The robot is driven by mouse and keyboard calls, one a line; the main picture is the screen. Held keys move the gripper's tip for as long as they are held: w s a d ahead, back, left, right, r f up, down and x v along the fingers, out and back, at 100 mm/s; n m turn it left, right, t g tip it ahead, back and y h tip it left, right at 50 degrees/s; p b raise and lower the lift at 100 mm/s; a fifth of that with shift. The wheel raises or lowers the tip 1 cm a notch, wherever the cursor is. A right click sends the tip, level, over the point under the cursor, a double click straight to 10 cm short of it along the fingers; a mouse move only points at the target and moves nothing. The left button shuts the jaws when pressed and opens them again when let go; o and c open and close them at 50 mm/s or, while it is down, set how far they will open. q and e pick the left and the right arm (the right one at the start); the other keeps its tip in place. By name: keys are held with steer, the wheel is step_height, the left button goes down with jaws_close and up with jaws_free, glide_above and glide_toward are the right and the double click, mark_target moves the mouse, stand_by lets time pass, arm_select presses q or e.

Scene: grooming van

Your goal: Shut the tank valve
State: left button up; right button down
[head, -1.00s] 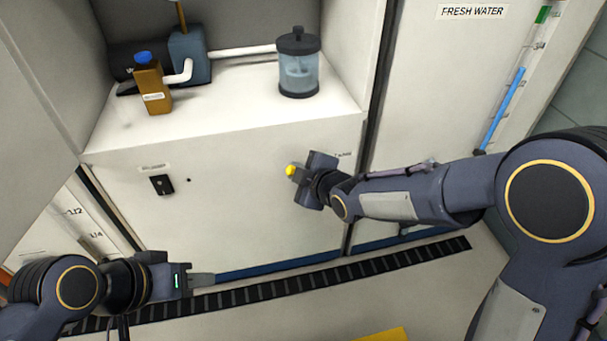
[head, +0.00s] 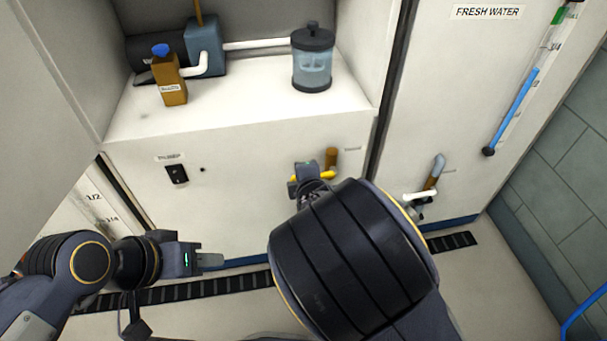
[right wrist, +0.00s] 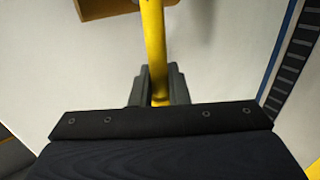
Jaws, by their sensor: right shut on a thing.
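The tank valve's yellow lever (head: 326,175) is on the white cabinet front, beside a brass pipe (head: 331,157). A small label beside it is too blurred to read. My right gripper (head: 304,177) is at the lever's left part, and my own arm covers the area below. In the right wrist view the yellow lever (right wrist: 153,45) runs down between the two fingers (right wrist: 159,88), which are shut on it. The brass body (right wrist: 100,12) shows at the top edge. My left gripper (head: 211,260) is at lower left, away from the valve; its finger gap does not show.
A second valve with a white handle (head: 420,196) is on the right panel below the blue-marked gauge (head: 517,105). A black switch (head: 177,174) is on the cabinet front. A brown bottle (head: 170,84) and clear canister (head: 312,65) stand on the shelf.

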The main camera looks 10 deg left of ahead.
steer(key=shift+f, duration=0.1)
steer(key=c, duration=1.5)
jaws_free()
steer(key=shift+o, duration=0.2)
steer(key=p+v, duration=0.2)
steer(key=v, duration=0.6)
steer(key=shift+p, duration=0.4)
steer(key=shift+w, duration=0.1)
